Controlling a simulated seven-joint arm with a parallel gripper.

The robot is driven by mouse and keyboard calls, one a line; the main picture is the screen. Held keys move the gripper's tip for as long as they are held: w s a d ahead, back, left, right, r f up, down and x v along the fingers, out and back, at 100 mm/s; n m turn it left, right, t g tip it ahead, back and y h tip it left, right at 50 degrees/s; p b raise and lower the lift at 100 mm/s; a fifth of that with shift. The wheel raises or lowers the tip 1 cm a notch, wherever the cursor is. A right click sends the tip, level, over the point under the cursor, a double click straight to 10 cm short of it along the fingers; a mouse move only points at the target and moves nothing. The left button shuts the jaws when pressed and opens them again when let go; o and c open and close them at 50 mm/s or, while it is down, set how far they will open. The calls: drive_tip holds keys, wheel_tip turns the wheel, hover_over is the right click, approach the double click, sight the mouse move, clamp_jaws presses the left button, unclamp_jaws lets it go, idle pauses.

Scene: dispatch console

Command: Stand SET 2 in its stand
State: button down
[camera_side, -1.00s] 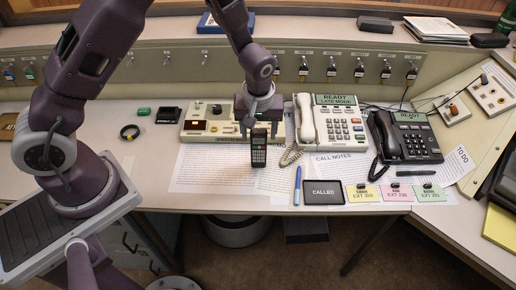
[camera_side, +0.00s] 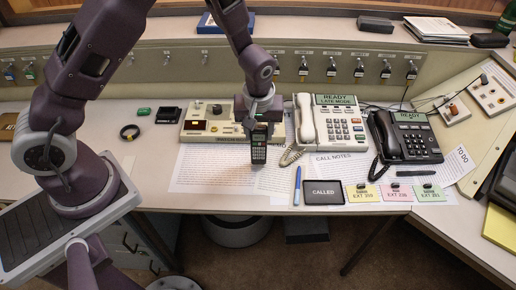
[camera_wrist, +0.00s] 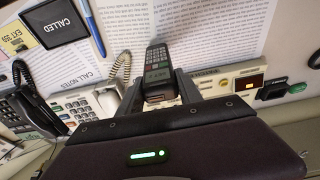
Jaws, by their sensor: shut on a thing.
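A dark handset with a keypad and small screen (camera_side: 259,148), which I take to be SET 2, hangs from my gripper (camera_side: 256,122) over the printed sheets, in front of the beige console. Its label is too small to read. In the wrist view the handset (camera_wrist: 157,62) sits between the fingers of my gripper (camera_wrist: 165,88), shut on its near end. A small black cradle-like block (camera_side: 169,115), perhaps the stand, is on the desk left of the beige console; it also shows in the wrist view (camera_wrist: 272,91). It looks empty.
The beige console (camera_side: 205,122) with a red display stands behind the handset. A white phone (camera_side: 330,122) and a black phone (camera_side: 405,138) are to the right. A green item (camera_side: 144,111) and a black ring (camera_side: 130,132) lie near the cradle. A blue pen (camera_side: 297,185) lies in front.

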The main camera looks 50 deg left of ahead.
drive_tip(key=shift+w+a+v, duration=0.1)
drive_tip(key=shift+v, duration=0.65)
drive_tip(key=shift+w+a+v, duration=0.15)
drive_tip(key=shift+v, duration=0.65)
drive_tip(key=shift+w+a+v, duration=0.1)
drive_tip(key=shift+v, duration=0.65)
drive_tip(key=shift+r, duration=0.15)
